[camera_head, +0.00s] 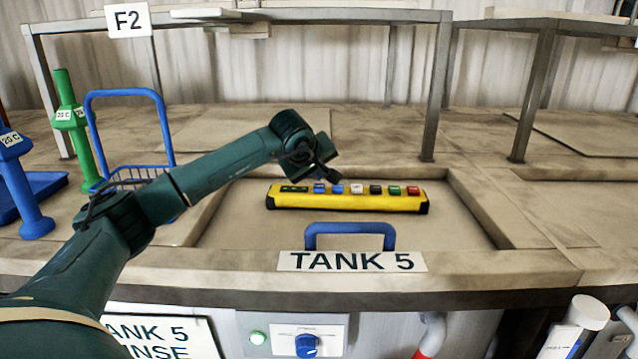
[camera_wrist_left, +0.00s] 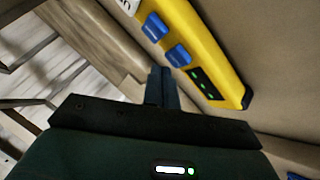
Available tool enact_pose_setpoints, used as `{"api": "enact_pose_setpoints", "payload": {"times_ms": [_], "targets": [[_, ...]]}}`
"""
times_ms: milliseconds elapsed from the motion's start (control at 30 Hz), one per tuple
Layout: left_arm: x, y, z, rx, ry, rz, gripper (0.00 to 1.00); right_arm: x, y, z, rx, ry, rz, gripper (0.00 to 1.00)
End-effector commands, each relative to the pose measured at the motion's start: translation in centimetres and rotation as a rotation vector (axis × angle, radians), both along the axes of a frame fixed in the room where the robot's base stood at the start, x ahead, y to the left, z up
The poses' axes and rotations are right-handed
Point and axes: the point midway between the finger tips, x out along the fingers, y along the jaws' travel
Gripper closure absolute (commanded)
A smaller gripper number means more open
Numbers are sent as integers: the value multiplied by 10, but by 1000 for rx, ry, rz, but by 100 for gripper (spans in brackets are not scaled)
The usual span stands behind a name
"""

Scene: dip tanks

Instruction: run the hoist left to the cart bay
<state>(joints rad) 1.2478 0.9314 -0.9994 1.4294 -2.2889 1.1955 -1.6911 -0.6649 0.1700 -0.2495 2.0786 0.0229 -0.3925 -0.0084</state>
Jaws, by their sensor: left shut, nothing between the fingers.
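A yellow control pendant (camera_head: 347,203) lies across the recess behind the TANK 5 sign. From left to right it carries a dark display with green marks, two blue buttons (camera_head: 337,189), then white, black, green and red ones. In the left wrist view the pendant (camera_wrist_left: 203,42) shows its display and the two blue buttons (camera_wrist_left: 178,56). My left gripper (camera_head: 331,177) is shut and empty, over the far edge near the blue buttons. Its fingertips (camera_wrist_left: 162,75) appear beside the blue button nearest the display; I cannot tell whether they touch. The hoist and cart bay are not in view.
A blue handle (camera_head: 350,229) stands in front of the pendant. A blue wire basket (camera_head: 140,175) and green and blue posts stand at left. Metal frame legs (camera_head: 437,90) rise behind. A knob panel (camera_head: 305,340) is below the front edge.

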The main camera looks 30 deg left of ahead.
Motion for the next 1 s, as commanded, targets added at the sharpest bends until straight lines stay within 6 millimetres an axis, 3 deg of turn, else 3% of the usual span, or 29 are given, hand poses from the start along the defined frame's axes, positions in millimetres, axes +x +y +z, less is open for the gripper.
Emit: {"api": "enact_pose_setpoints", "payload": {"times_ms": [300,800,1000], "targets": [[0,0,2,0,-1,-1,100,-2,0,1,0,3,1,64],[0,0,49,0,-1,-1,100,-1,0,37,0,3,0,64],[0,0,50,0,0,0,100,-1,0,37,0,2,0,64]]}}
